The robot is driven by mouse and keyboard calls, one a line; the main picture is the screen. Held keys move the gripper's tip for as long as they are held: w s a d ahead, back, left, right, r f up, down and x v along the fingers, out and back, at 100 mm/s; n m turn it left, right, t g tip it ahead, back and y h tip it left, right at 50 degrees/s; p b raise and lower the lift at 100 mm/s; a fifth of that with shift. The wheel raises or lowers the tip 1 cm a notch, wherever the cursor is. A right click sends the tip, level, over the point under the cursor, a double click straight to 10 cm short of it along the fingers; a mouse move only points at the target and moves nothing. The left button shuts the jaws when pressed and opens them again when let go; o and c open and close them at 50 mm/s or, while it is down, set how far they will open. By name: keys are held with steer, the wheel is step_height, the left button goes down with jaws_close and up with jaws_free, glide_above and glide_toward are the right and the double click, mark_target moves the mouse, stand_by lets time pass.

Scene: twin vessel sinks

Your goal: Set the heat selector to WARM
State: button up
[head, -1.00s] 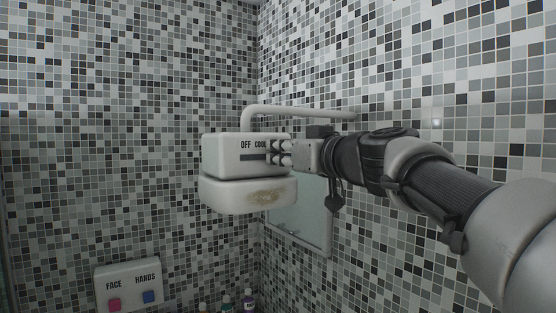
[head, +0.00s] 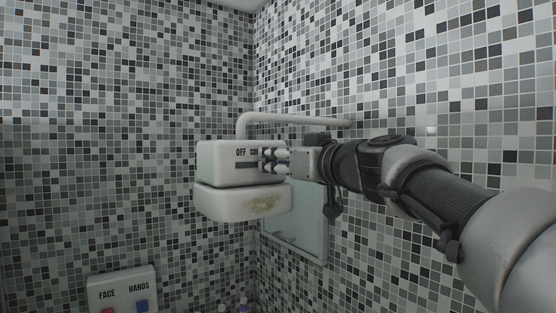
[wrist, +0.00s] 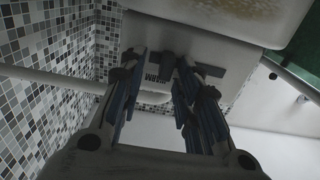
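The heat selector is on a white box (head: 220,163) on a pipe, with a dark slot (head: 246,165) and the labels OFF and a partly covered COOL in the head view. In the wrist view the box front (wrist: 205,48) appears upside down, with the WARM label (wrist: 157,78) readable and a dark knob (wrist: 168,64) at the slot. My gripper (head: 268,160) is at the right part of the box front. In the wrist view its fingers (wrist: 162,72) are apart, one on each side of the knob. I cannot tell whether either finger touches it. The head view hides the knob behind the fingers.
A white rounded head (head: 235,202) with a brownish patch hangs under the box. The support pipe (head: 295,118) runs to the right wall. A mirror (head: 300,225) is on that wall below my arm. A FACE/HANDS button panel (head: 120,290) is at lower left.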

steer(key=v, duration=1.2)
steer(key=shift+w+a, duration=0.1)
steer(key=s+f+m+g+h+b, duration=0.15)
steer(key=s+f+b, duration=0.25)
steer(key=f, duration=0.7)
steer(key=s+a+f+m+g+h+b, duration=0.1)
steer(key=s+f+g+b, duration=0.2)
steer(key=f, duration=0.9)
steer(key=s+f+m+g+h+b, duration=0.1)
steer(key=s+f+b, duration=0.35)
steer(key=f, duration=0.65)
steer(key=s+d+f+m+g+h+b, duration=0.1)
steer(key=s+f+b, duration=0.3)
steer(key=f, duration=0.6)
steer(key=s+d+f+m+g+h+b, duration=0.1)
steer(key=s+d+f+g+h+b, duration=0.1)
steer(key=s+f, duration=0.4)
steer(key=s+d+f+m+g+h+b, duration=0.1)
steer(key=s+d+f+g+h+b, duration=0.1)
steer(key=f, duration=1.3)
steer(key=s+d+h+b, duration=0.1)
steer(key=s+d+b, duration=0.1)
steer(key=d+b, duration=0.1)
steer(key=shift+s+d+b, duration=0.25)
steer(key=shift+s+b, duration=0.05)
steer(key=shift+s, duration=0.1)
steer(key=shift+f+h, duration=0.15)
steer(key=shift+h, duration=0.1)
